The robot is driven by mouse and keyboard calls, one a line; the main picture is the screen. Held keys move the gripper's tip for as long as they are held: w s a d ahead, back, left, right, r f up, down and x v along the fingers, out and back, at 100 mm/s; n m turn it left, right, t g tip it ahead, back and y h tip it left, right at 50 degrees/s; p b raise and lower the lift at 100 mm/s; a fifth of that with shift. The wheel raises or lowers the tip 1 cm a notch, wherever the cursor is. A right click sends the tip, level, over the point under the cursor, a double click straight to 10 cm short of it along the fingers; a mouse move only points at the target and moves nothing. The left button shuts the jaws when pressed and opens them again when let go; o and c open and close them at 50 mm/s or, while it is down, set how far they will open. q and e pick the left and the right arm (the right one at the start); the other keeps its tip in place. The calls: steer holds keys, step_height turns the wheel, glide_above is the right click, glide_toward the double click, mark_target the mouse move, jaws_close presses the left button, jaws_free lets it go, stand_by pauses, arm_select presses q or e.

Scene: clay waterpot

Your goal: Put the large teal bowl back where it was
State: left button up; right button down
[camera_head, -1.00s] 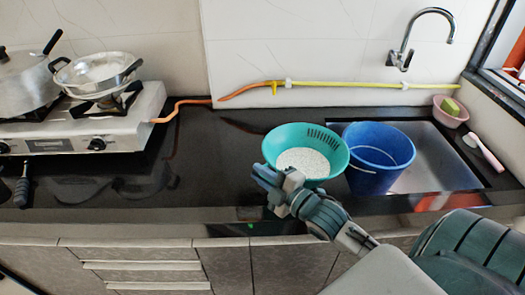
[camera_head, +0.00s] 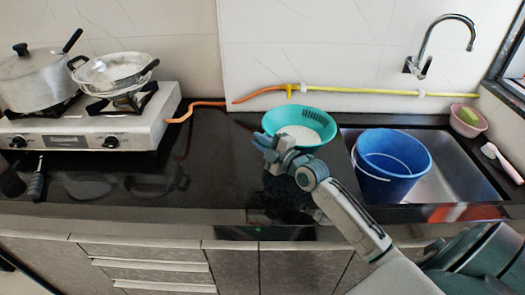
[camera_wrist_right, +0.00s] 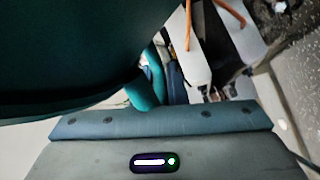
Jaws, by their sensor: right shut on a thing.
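The large teal bowl (camera_head: 311,117), with slots in its side and white grain-like contents (camera_head: 299,136), is near the back wall, left of the sink. My right gripper (camera_head: 268,150) is shut on its near left rim. Whether the bowl touches the counter I cannot tell. In the right wrist view the bowl's dark teal side (camera_wrist_right: 70,60) fills the upper left, close to the gripper. A teal fingertip (camera_wrist_right: 147,92) shows beside it. My left gripper is not in view.
A blue bucket (camera_head: 392,165) stands in the sink (camera_head: 450,170), right of the bowl. An orange and yellow hose (camera_head: 350,91) runs along the wall behind it. A stove (camera_head: 85,135) with pots is at left. The black counter (camera_head: 215,180) between is clear.

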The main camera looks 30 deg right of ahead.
step_height(320, 180, down, 3)
steer(key=shift+f, duration=0.15)
steer(key=c, duration=1.5)
jaws_free()
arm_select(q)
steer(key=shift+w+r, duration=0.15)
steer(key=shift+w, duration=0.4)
arm_select(e)
steer(key=shift+o, duration=0.2)
steer(key=shift+s, duration=0.1)
